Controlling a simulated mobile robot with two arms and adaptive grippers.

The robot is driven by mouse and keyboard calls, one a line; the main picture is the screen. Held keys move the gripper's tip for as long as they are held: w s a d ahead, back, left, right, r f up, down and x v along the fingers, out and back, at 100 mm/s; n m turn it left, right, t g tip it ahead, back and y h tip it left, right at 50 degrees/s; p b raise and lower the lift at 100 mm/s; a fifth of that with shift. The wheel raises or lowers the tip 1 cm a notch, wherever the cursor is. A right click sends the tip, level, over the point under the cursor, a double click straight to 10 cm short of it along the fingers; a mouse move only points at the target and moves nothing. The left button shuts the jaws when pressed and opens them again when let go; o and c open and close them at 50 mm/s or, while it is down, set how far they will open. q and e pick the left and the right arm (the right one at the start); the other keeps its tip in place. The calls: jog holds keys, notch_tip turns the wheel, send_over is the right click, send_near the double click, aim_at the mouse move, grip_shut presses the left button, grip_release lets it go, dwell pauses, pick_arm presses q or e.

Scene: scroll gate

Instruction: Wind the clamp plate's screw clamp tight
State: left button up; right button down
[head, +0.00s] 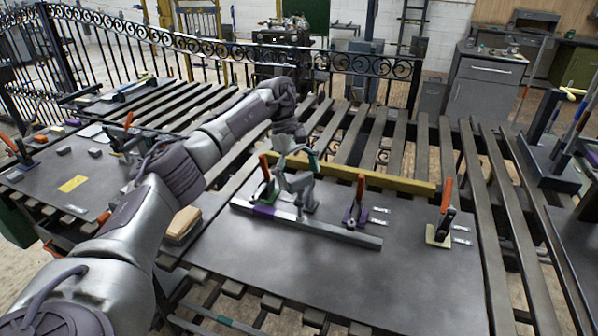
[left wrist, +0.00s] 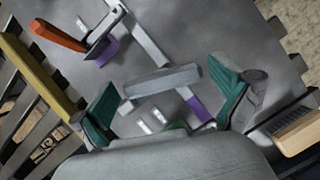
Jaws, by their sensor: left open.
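The clamp plate (head: 330,265) is a large dark metal sheet on the slatted bench. A grey screw clamp (head: 303,198) stands upright on it, at a long flat steel bar (head: 345,234). My left gripper (head: 291,165) is above the clamp and hides part of its top. In the left wrist view my left gripper (left wrist: 163,98) is open, with its teal fingertips wide apart. A grey bar, apparently the clamp's handle (left wrist: 160,82), lies crosswise between them, with no clear contact. The lower part of the clamp is mostly hidden there. My right gripper is not in view.
Toggle clamps with orange handles stand on the plate: one just left of the gripper (head: 265,180), one to its right (head: 357,205), one far right (head: 442,222). A yellow bar (head: 385,183) runs behind. A wooden-backed brush (left wrist: 297,131) lies beside the plate. The plate's front is clear.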

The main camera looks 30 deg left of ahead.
pick_arm(q)
jog(key=v, duration=1.2)
jog(key=shift+d, duration=0.1)
